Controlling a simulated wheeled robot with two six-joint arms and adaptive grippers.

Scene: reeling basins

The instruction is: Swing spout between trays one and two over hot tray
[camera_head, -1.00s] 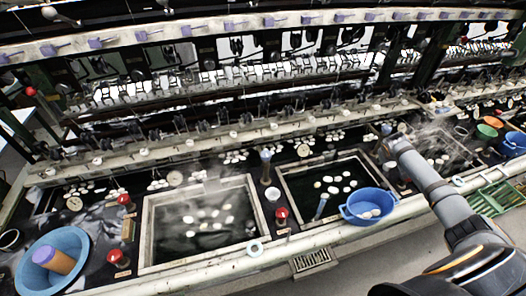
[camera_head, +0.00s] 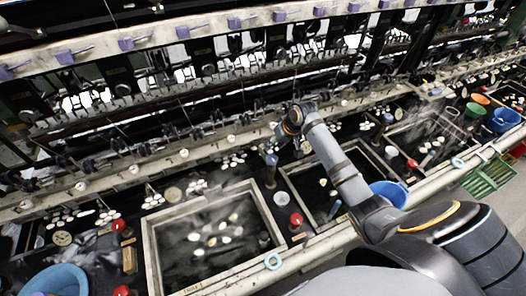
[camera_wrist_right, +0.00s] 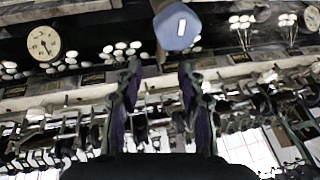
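The likely spout, a short upright post with a blue-grey cap (camera_head: 271,160), stands between two framed trays. Its cap also shows in the right wrist view (camera_wrist_right: 177,28), just beyond the fingertips and apart from them. The left tray (camera_head: 152,262) steams and holds white cocoons. The right tray (camera_head: 328,229) is partly hidden behind my right arm. My right gripper (camera_wrist_right: 159,70) is open and empty, with its two dark fingers apart. In the head view its end is near the cap, but the fingers are hard to make out. My left gripper is not in view.
A blue basin (camera_head: 58,280) stands at the lower left. A blue bowl (camera_head: 391,193) is partly behind my right arm. Red-capped jars (camera_head: 296,220) stand beside the trays. Behind is a bench with reeling fittings (camera_head: 184,153).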

